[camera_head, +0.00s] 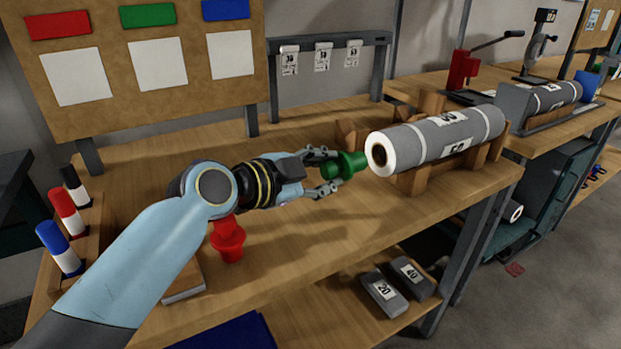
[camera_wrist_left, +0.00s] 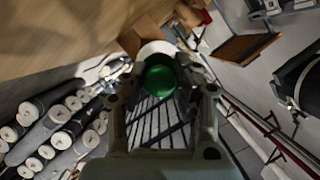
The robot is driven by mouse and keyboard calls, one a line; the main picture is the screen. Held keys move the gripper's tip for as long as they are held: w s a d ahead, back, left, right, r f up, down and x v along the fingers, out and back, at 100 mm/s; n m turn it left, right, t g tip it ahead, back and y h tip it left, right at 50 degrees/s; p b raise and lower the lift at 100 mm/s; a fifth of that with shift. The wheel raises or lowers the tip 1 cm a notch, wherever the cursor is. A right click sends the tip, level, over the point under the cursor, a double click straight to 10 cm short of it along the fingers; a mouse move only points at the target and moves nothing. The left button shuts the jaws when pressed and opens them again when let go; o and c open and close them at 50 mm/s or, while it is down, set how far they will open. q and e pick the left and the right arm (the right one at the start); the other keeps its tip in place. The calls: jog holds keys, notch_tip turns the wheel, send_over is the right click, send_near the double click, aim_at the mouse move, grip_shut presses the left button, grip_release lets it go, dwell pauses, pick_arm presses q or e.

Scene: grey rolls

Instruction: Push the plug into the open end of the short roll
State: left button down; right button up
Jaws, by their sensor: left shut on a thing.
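The short grey roll (camera_head: 425,142) lies in a wooden cradle on the bench, its white-rimmed open end (camera_head: 377,160) facing my left gripper. My left gripper (camera_head: 326,172) is shut on the green plug (camera_head: 346,165). The plug points at the open end and is just in front of it; I cannot tell whether they touch. In the left wrist view the green plug (camera_wrist_left: 159,77) sits between the fingers, with the pale roll end (camera_wrist_left: 156,47) beyond it. My right gripper is not in view.
A red plug (camera_head: 228,241) stands on the bench below my left arm. A wooden cradle (camera_head: 412,181) supports the roll. The bench front between red plug and cradle is clear.

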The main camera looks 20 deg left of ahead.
aim_at(360, 161)
pick_arm(q)
jog(key=shift+w+d, duration=0.7)
jog(key=shift+w, duration=0.25)
jog(key=shift+b, duration=0.5)
dwell(0.8)
jog(key=shift+w+d+b, duration=0.3)
jog(key=shift+w+d, duration=0.5)
jog(key=shift+w, duration=0.2)
jog(key=shift+w+d+b, duration=0.3)
jog(key=shift+w+d, duration=0.5)
jog(key=shift+w, duration=0.2)
dwell(0.3)
jog(key=c, duration=0.9)
grip_release()
jog(key=shift+c, duration=0.2)
